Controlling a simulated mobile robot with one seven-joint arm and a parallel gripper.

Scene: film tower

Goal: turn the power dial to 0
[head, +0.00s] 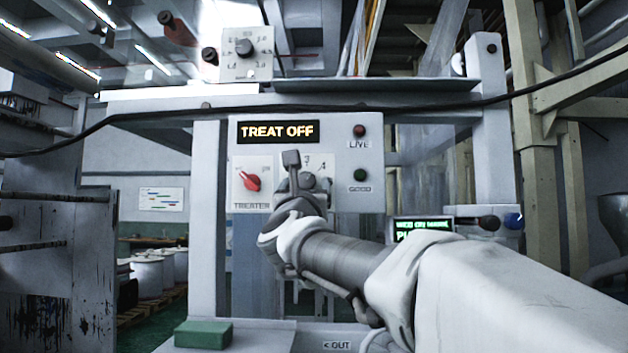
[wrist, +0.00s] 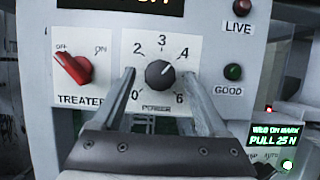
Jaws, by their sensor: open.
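The power dial (wrist: 160,74) is a dark grey round knob on a white plate marked 0 to 6 in the wrist view. Its pale pointer mark appears to point up and right, between 3 and 4. My gripper (wrist: 158,75) is open, with one finger on each side of the dial. I see a gap between the left finger and the knob; whether the right finger touches it I cannot tell. In the head view my gripper (head: 294,168) covers much of the power plate (head: 320,162).
Left of the dial is the red treater switch (wrist: 72,69), turned toward OFF. A lit sign (head: 277,132) above reads TREAT OFF. The red LIVE lamp (head: 360,131) and green GOOD lamp (head: 360,175) are to the right. A green block (head: 203,334) lies below left.

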